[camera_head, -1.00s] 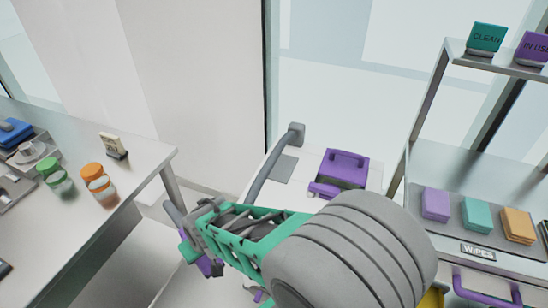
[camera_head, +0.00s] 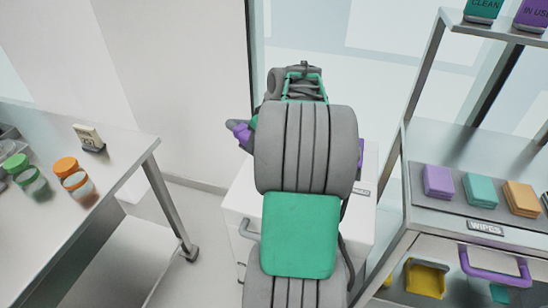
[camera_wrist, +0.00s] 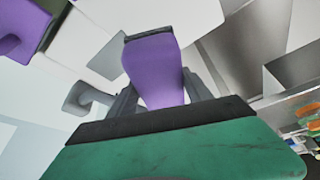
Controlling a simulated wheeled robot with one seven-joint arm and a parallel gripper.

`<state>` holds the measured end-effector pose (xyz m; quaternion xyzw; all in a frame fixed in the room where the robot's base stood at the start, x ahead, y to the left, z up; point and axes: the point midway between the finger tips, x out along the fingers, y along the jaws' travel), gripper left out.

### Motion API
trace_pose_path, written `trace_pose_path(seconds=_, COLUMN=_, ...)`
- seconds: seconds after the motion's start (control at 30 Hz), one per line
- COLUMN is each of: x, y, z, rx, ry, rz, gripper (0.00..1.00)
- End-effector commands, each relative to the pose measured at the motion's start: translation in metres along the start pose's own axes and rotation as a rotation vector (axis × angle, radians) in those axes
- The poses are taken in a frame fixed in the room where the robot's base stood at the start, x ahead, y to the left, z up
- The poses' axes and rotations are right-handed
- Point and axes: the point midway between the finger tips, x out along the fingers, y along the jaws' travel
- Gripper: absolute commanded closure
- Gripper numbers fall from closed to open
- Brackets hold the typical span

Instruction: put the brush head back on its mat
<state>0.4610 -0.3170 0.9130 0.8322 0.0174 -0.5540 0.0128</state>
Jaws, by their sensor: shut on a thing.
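My gripper (camera_wrist: 160,92) is shut on a purple piece with a dark edge, which I take for the brush head (camera_wrist: 152,62). In the wrist view it stands up between the two grey fingers. In the head view a bit of purple (camera_head: 240,132) shows left of my arm, and the gripper itself is mostly hidden behind the arm. I cannot make out the mat in either view now; my arm covers much of the white cabinet top.
The white cabinet (camera_head: 238,207) stands under my arm, with a purple box (camera_head: 361,152) partly hidden on it. A steel table (camera_head: 110,165) with jars is at left. A metal shelf unit (camera_head: 405,185) with coloured wipes is close at right. Floor shows between table and cabinet.

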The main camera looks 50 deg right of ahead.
Motion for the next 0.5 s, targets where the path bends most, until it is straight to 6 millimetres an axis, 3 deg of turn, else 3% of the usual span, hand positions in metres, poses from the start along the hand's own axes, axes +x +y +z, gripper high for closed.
trace_pose_path(seconds=0.03, x=-0.005, y=0.027, z=0.014, rx=0.004, ry=0.001, rz=0.003, gripper=0.8)
trace_pose_path(seconds=0.2, x=-0.029, y=0.088, z=0.054, rx=-0.022, ry=0.001, rz=-0.008, gripper=0.8)
trace_pose_path(seconds=0.37, x=-0.043, y=0.112, z=0.076, rx=-0.038, ry=0.001, rz=-0.015, gripper=0.8)
trace_pose_path(seconds=0.5, x=-0.036, y=0.115, z=0.07, rx=-0.043, ry=0.001, rz=-0.02, gripper=0.8)
